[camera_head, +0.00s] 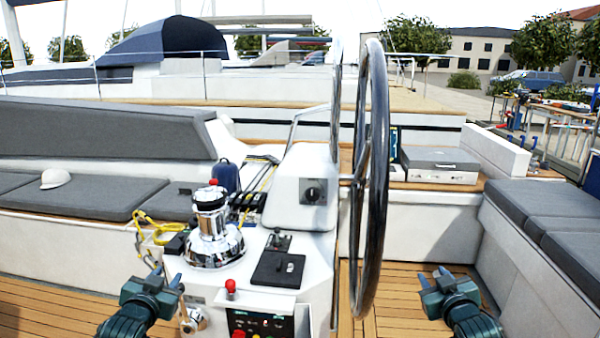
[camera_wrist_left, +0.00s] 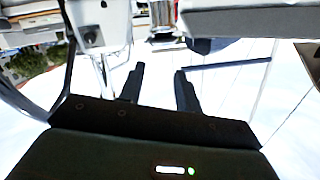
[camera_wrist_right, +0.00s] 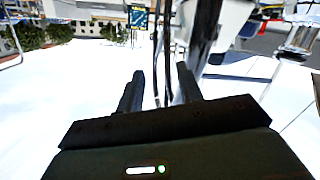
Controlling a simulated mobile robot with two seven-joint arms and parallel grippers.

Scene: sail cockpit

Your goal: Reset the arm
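My left gripper (camera_head: 166,279) is at the lower left of the head view, left of the console. Its fingers are apart with nothing between them, as the left wrist view (camera_wrist_left: 158,82) also shows. My right gripper (camera_head: 434,275) is at the lower right of the head view, right of the steering wheel, over the wooden deck. Its fingers are apart and empty in the right wrist view (camera_wrist_right: 160,85). Neither gripper touches anything that I can see.
The large dark steering wheel (camera_head: 378,180) stands between my grippers. Grey cushioned benches (camera_head: 90,198) line the left, with more cushions (camera_head: 560,215) at right. Wooden deck (camera_head: 400,320) is clear.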

